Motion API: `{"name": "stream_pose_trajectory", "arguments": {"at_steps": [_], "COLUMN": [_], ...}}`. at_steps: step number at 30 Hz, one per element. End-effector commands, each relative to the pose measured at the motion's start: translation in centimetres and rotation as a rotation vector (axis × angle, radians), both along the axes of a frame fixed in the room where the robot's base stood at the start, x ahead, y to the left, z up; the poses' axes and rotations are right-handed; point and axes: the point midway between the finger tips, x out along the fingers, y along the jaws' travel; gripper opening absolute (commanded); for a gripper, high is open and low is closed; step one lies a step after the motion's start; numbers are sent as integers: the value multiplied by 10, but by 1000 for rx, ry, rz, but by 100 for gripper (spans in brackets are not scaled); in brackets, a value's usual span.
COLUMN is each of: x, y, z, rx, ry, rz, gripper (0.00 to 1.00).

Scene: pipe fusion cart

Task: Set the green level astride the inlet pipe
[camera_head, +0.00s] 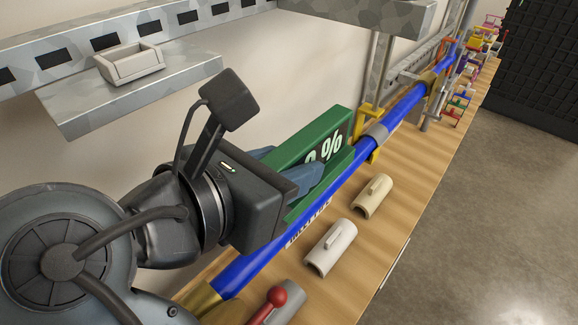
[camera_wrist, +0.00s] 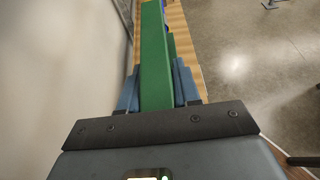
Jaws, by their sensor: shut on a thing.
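The green level (camera_head: 310,141) is a long green block with a dark face showing white "%" lettering. My gripper (camera_head: 295,172) is shut on it, with blue-grey fingers on both sides. In the wrist view the level (camera_wrist: 155,55) runs straight ahead between the fingers (camera_wrist: 157,88). The level is alongside and over the pipe's wall side in the head view. Whether it touches the pipe cannot be told; my gripper hides part of both.
A white saddle (camera_head: 331,248), a cream saddle (camera_head: 371,197) and a red-knobbed tool (camera_head: 277,298) lie on the bench (camera_head: 375,235). A metal shelf (camera_head: 130,90) is on the wall.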

Motion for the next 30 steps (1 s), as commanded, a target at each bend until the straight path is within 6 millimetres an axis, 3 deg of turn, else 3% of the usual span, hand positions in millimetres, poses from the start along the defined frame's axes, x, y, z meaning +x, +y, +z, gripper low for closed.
{"name": "stream_pose_trajectory", "arguments": {"at_steps": [30], "x": [0], "y": [0], "z": [-42], "rx": [-1], "ry": [0], "rz": [0], "gripper": [0]}}
